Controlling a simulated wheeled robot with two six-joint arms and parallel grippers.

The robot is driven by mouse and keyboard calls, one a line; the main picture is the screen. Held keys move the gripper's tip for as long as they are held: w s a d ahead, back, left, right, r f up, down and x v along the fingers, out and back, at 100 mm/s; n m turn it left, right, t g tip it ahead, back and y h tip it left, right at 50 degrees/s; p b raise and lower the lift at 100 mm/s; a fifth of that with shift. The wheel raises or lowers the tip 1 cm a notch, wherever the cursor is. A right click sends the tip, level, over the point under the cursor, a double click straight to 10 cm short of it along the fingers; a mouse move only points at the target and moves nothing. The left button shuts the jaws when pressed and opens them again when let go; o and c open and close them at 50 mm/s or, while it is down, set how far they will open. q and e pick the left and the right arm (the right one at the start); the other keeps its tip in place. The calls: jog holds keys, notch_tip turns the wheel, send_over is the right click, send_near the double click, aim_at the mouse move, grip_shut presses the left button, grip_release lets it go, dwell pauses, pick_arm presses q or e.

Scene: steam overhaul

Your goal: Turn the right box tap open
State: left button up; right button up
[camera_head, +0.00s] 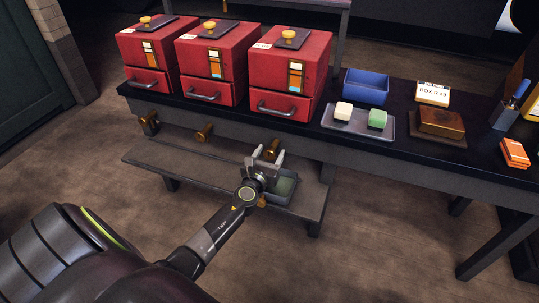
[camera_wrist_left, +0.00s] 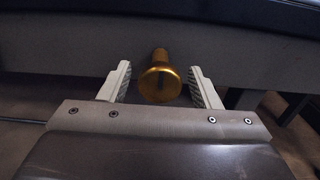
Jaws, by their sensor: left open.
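Three brass taps stick out from the front of the bench below three red boxes. The right box (camera_head: 288,80) stands above the right tap (camera_head: 271,150). My left gripper (camera_head: 266,158) is open just in front of the right tap. In the left wrist view the tap (camera_wrist_left: 160,84) shows as a round brass knob between the two pale fingers of the left gripper (camera_wrist_left: 160,88), with a gap on each side. I cannot tell how far the tap is turned. My right gripper is not in view.
The middle tap (camera_head: 204,132) and left tap (camera_head: 148,122) are to the left. A grey tray (camera_head: 284,188) with greenish contents sits on the low shelf (camera_head: 215,178), below the gripper. A blue bin (camera_head: 366,86), a tray with two blocks (camera_head: 358,133) and a brown box (camera_head: 441,123) stand on the bench.

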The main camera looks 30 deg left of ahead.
pick_arm(q)
jog(key=c, duration=0.9)
jog(key=shift+c, duration=0.2)
